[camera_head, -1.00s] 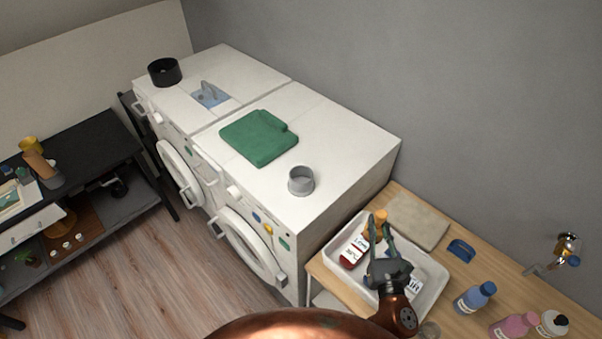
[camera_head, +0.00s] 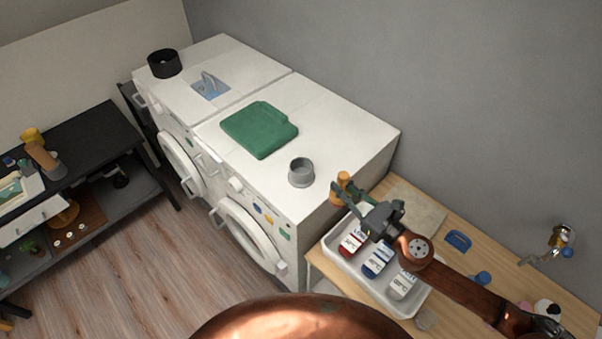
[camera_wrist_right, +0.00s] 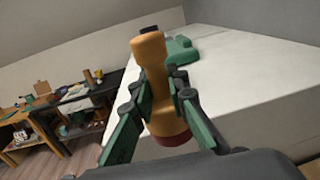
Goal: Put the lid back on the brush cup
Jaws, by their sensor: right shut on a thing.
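My right gripper (camera_head: 343,191) is shut on an orange, knobbed piece (camera_head: 343,178), which looks like the lid. In the right wrist view this piece (camera_wrist_right: 151,52) stands between the green fingers, with a rounded knob on top and a dark red lower end. The gripper holds it above the back left of the white tray, right of the washing machine's edge. A grey, open-topped round cup (camera_head: 301,174), likely the brush cup, stands upright on the near white machine, left of the gripper and apart from it. My left gripper is not in view.
A folded green cloth (camera_head: 260,130) lies behind the cup on the machine top (camera_head: 345,125). A black round container (camera_head: 163,64) stands on the far machine. The white tray (camera_head: 416,303) holds several labelled bottles on the wooden table. The machine top around the cup is clear.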

